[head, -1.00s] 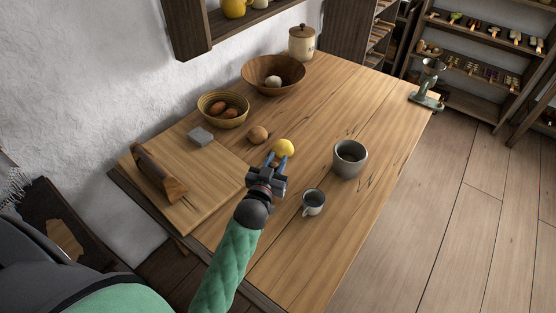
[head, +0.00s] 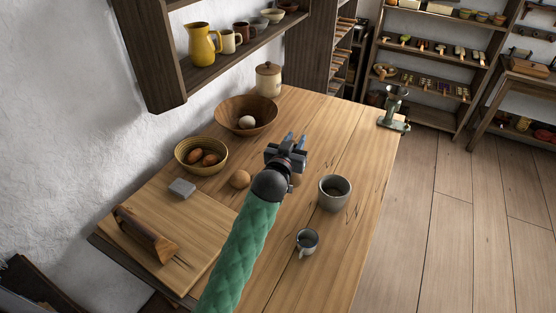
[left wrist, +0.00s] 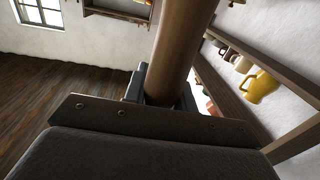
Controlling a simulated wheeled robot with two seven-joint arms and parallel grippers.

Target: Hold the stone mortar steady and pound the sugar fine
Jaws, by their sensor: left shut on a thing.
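The grey stone mortar (head: 333,203) stands upright on the wooden table, right of my left forearm. Its inside is dark, and I cannot tell whether sugar is in it. My left gripper (head: 297,139) is above the table, beyond and left of the mortar and apart from it. In the left wrist view a round brown wooden shaft (left wrist: 178,50), which looks like a pestle, rises from between the jaws, and the gripper is shut on it. The shaft is hard to make out in the head view. My right gripper is not in view.
A grey mug (head: 306,247) stands in front of the mortar. The table's right part is mostly clear.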

